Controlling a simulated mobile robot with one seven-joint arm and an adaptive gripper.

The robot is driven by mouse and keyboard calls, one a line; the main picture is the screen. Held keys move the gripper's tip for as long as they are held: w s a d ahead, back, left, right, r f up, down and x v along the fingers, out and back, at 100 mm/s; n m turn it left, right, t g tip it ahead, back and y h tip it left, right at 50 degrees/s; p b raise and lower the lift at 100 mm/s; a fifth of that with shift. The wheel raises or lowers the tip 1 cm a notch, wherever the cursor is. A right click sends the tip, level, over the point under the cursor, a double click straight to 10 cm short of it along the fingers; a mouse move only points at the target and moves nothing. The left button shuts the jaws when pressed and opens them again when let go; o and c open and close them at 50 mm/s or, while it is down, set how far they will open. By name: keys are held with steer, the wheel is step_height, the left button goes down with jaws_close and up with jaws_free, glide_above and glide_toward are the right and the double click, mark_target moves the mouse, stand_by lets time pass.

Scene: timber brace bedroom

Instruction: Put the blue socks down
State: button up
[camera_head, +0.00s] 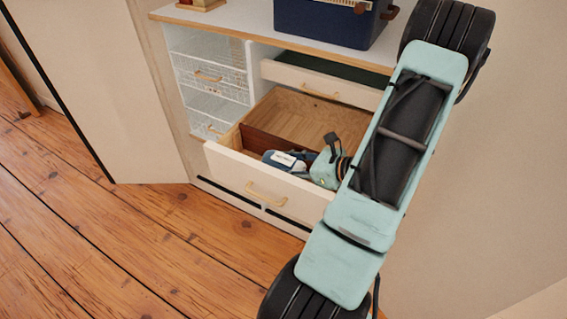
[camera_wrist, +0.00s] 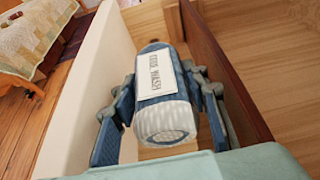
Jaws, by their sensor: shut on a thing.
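The blue socks (camera_wrist: 152,62) are a rolled bundle with a white printed label and a pale ribbed end, and they also show in the head view (camera_head: 279,158). My gripper (camera_wrist: 160,92) is shut on them, one finger on each side. In the head view my gripper (camera_head: 303,160) is low at the open drawer (camera_head: 230,171). The socks are at the drawer's front compartment, between the pale front panel and a dark red-brown divider (camera_wrist: 222,62). Whether they touch the drawer floor I cannot tell.
The drawer's rear compartment (camera_head: 300,112) looks empty where visible. A shallower drawer (camera_head: 322,85) above is partly open. A dark blue box (camera_head: 325,20) stands on the cabinet top. White mesh drawers (camera_head: 208,75) are at left. The wooden floor (camera_head: 130,235) in front is clear.

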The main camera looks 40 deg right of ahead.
steer(key=shift+f, duration=0.2)
steer(key=o, duration=0.9)
steer(key=shift+r, duration=0.15)
steer(key=shift+r+p, duration=0.3)
steer(key=p+v, duration=0.1)
steer(key=v, duration=1.1)
steer(key=shift+p, duration=0.4)
steer(key=shift+r, duration=0.15)
